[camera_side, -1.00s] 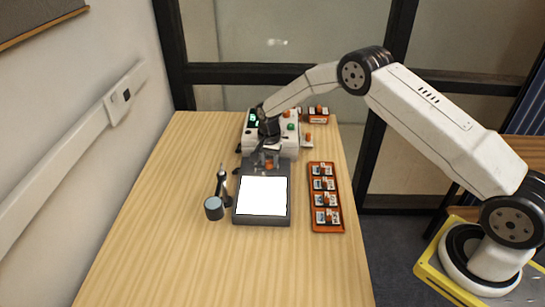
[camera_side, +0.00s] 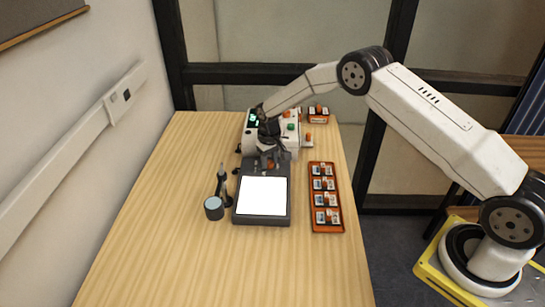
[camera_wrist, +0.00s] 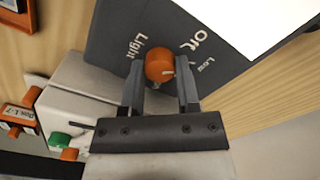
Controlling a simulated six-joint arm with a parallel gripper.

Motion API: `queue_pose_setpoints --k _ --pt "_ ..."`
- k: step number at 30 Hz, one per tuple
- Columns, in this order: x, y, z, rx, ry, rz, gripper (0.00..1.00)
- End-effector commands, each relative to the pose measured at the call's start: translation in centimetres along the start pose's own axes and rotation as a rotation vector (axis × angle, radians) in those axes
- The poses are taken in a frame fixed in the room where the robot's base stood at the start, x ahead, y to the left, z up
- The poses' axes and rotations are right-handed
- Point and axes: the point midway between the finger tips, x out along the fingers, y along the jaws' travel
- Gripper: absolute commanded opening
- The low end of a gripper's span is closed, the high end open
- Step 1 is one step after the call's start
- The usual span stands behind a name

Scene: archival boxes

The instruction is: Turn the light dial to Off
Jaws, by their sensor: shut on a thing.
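The orange light dial (camera_wrist: 159,67) sits on the dark grey front of the light box (camera_wrist: 115,42), beside white lettering for Light, Off and Low. My gripper (camera_wrist: 160,72) is shut on the dial, one finger on each side. In the side view, my gripper (camera_side: 268,158) is at the back end of the light box (camera_side: 262,220), largely covering the dial. The light box's panel (camera_side: 262,196) glows bright white.
A white machine (camera_side: 287,145) with a green display and coloured knobs stands behind the light box. An orange tray (camera_side: 328,228) of small slides lies to the right. A dark stand tool (camera_side: 221,185) and a round blue-grey-topped pot (camera_side: 213,208) stand left. The table's left and front are clear.

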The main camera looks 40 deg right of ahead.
Motion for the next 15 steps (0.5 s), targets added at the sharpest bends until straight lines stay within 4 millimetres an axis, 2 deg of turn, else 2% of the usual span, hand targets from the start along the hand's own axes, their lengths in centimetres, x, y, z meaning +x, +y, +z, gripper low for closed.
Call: queue_pose_setpoints --k 9,15 --pt "0.01 -0.01 0.01 -0.281 0.000 0.000 0.00" --pt "0.01 0.00 0.01 -0.407 0.000 0.000 0.00"
